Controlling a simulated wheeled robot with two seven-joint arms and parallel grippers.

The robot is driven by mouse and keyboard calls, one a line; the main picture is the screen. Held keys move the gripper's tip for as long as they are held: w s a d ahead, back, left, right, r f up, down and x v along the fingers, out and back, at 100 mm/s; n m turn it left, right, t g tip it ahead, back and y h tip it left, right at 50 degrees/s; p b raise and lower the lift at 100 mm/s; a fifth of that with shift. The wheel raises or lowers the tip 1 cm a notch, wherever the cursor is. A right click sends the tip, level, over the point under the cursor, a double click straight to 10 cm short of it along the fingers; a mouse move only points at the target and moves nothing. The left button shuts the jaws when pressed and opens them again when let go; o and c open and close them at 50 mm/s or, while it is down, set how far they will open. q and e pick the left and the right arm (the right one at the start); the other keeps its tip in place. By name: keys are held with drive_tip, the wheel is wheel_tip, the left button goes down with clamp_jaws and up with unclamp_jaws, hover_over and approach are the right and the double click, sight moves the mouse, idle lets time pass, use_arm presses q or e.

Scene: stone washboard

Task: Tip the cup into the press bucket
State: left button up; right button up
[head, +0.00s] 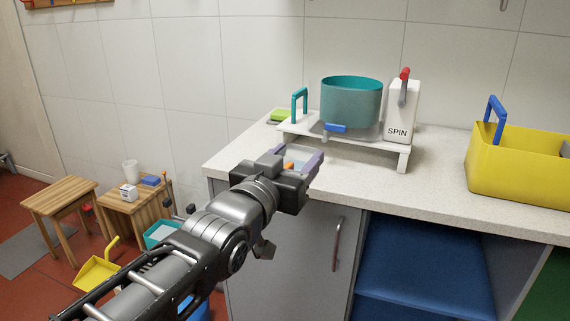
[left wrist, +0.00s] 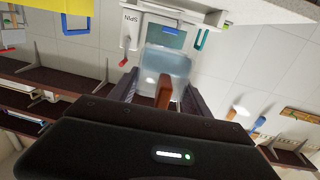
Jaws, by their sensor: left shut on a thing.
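The teal press bucket (head: 350,105) stands on a white stand (head: 403,157) on the counter, next to a white box marked SPIN (head: 398,115) with a red-knobbed lever. A blue spout or tap shows at the bucket's front. My left gripper (head: 304,170) is in front of the stand and lower than the bucket. It is shut on the orange-brown handle (left wrist: 164,90) of a clear, pale blue cup (left wrist: 168,62). In the head view the cup is mostly hidden by the gripper. I cannot tell its tilt or contents. The bucket also shows behind it in the left wrist view (left wrist: 165,34).
A yellow crate (head: 515,170) with a blue handle stands at the counter's right. A green item (head: 281,115) lies at the back left of the counter. The counter between stand and crate is clear. Wooden stools (head: 58,197) stand on the floor at left.

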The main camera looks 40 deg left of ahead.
use_arm(q)
drive_tip(key=w+d+f+m+h+b, duration=0.45)
drive_tip(key=w+d+f+h, duration=0.2)
drive_tip(key=w+f, duration=0.55)
drive_tip(key=w+d+f+m+h+b, duration=0.1)
drive_tip(key=d+f, duration=0.3)
drive_tip(key=f, duration=0.6)
drive_tip(key=w+d+f+m+h+b, duration=0.1)
drive_tip(key=d+f, duration=0.4)
drive_tip(key=f, duration=0.5)
drive_tip(key=shift+w+d+f+h+b, duration=0.2)
drive_tip(key=shift+w+h+b, duration=0.55)
drive_tip(key=shift+b, duration=0.5)
drive_tip(key=shift+w+d, duration=0.1)
drive_tip(key=shift+d, duration=0.05)
